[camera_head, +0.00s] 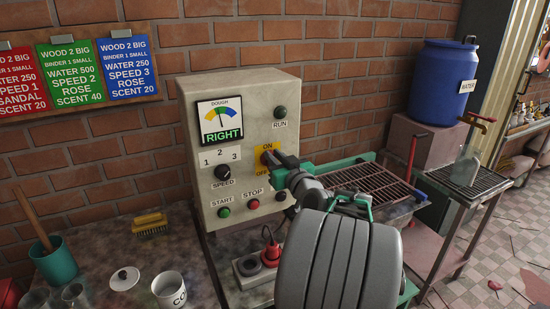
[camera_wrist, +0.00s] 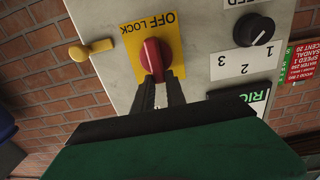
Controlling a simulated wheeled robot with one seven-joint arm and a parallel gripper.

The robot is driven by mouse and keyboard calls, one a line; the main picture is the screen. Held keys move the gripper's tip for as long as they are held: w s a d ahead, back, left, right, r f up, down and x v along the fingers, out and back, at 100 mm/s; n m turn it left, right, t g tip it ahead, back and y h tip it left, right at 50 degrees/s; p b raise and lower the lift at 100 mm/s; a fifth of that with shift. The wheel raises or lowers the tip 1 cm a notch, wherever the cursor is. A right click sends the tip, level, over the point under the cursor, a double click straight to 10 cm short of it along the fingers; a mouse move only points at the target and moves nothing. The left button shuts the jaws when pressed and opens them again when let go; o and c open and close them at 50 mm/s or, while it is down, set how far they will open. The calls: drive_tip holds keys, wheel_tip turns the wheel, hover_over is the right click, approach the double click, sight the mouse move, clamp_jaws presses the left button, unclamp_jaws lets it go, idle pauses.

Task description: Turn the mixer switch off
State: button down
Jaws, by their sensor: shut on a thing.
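The mixer switch is a red rotary knob (camera_wrist: 152,56) on a yellow plate (camera_wrist: 178,54). In the wrist view the plate's lettering "OFF LOCK" reads upside down. In the head view the yellow plate (camera_head: 268,150) sits on the front of the grey control box (camera_head: 245,95), with ON at the top and OFF at the bottom. My gripper (camera_wrist: 161,80) has its two dark fingers closed on either side of the red knob. In the head view my gripper (camera_head: 278,162) reaches the plate from the right and partly covers the knob.
The speed dial (camera_head: 222,172), start button (camera_head: 224,212) and stop button (camera_head: 253,204) are on the same panel. A yellow handle (camera_wrist: 90,50) sticks out near the plate in the wrist view. A wire rack (camera_head: 370,185) stands right of the box.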

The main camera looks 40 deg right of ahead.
drive_tip(key=shift+f+b, duration=0.15)
drive_tip(key=shift+b, duration=0.15)
drive_tip(key=n+b, duration=0.3)
drive_tip(key=b, duration=0.4)
drive_tip(key=a+f+n+b, duration=0.1)
drive_tip(key=n+b, duration=0.1)
drive_tip(key=b, duration=0.5)
drive_tip(key=a+n+b, duration=0.1)
drive_tip(key=n+b, duration=0.2)
drive_tip(key=b, duration=0.4)
drive_tip(key=shift+w+f+n, duration=0.25)
drive_tip(key=shift+f+n, duration=0.05)
drive_tip(key=shift+f, duration=0.05)
drive_tip(key=n+b, duration=0.1)
drive_tip(key=b, duration=0.2)
drive_tip(key=n+b, duration=0.2)
drive_tip(key=b, duration=0.1)
drive_tip(key=n+b, duration=0.2)
drive_tip(key=b, duration=0.1)
drive_tip(key=shift+w+a+f, duration=0.1)
drive_tip(key=shift+a+f, duration=0.15)
drive_tip(key=shift+f, duration=0.1)
drive_tip(key=n+b, duration=0.4)
drive_tip(key=shift+a+f, duration=0.1)
drive_tip(key=shift+f, duration=0.05)
drive_tip(key=shift+n, duration=0.3)
